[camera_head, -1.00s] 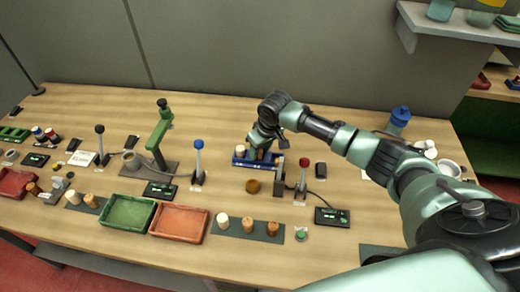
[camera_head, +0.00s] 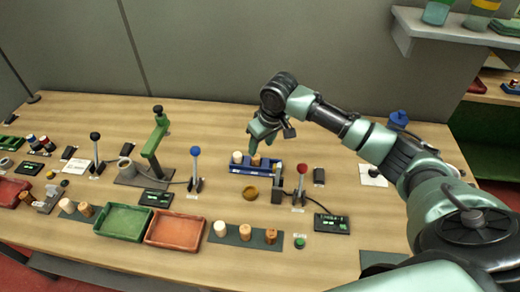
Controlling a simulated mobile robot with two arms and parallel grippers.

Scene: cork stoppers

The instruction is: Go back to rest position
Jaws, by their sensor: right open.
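My right arm reaches in from the right, and my right gripper (camera_head: 262,140) is open and points down just above the blue rack (camera_head: 270,170). A pale stopper (camera_head: 237,157) and a brown stopper (camera_head: 256,160) stand in the rack, and the gripper is above the brown one. It appears apart from them, though the fingers partly hide the gap. My left gripper is not in view.
Levers with a blue knob (camera_head: 195,151) and a red knob (camera_head: 302,169) stand beside the rack. A green press (camera_head: 158,140), a green tray (camera_head: 124,221), a red tray (camera_head: 175,230) and a dark mat with three stoppers (camera_head: 231,238) lie on the table. A shelf (camera_head: 450,35) hangs upper right.

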